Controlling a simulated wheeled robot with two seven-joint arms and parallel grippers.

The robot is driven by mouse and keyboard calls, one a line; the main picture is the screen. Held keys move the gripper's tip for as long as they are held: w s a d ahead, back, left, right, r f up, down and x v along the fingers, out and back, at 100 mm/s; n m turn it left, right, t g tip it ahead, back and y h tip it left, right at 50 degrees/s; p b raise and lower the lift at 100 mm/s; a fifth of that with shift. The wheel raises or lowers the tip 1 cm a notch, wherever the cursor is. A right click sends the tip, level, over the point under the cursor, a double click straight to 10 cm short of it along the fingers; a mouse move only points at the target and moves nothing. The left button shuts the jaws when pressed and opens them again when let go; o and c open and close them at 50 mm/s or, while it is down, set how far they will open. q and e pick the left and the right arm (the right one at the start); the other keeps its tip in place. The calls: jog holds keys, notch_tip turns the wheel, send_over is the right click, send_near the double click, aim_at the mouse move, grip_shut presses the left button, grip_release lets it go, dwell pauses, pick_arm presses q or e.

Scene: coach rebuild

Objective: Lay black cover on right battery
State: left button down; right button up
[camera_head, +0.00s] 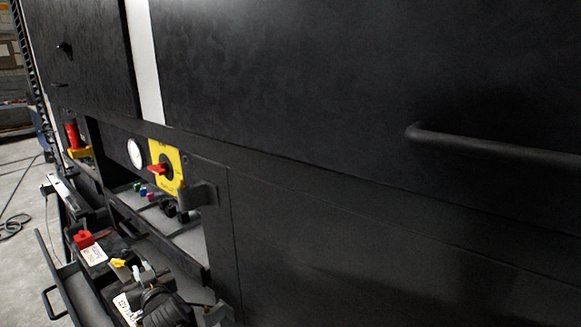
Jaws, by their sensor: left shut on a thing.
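An open tray (72,290) at the lower left holds batteries with white labels. The left battery (95,254) has a red cover (83,239) on its top. The right battery (128,310) is nearer me and mostly hidden by my left arm. My left gripper (143,272) is low over the right battery, shut on a small dark thing that appears to be the black cover. The cover's outline is hard to make out against the dark gripper. Whether it touches the battery cannot be told. My right gripper is out of view.
Behind the tray, an open compartment (188,241) holds small coloured pieces. Above it are a yellow switch plate (172,158) with a red handle and a protruding black bracket (197,196). A dark panel with a bar handle (480,146) fills the right. Floor shows at far left.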

pick_arm(q)
jog(key=s+d+r+m+t+h, duration=0.2)
jog(key=d+r+m+h, duration=0.15)
jog(key=d, duration=0.35)
jog(key=s+d+r+m+t+h, duration=0.2)
jog(key=d+r+m+t+h, duration=0.1)
jog(key=d+h, duration=0.3)
jog(key=s+d+f+m+h, duration=0.2)
jog(key=s+d+h, duration=0.1)
jog(key=s+d, duration=0.4)
jog(key=s, duration=0.3)
jog(key=shift+s, duration=0.25)
jog(key=shift+m, duration=0.25)
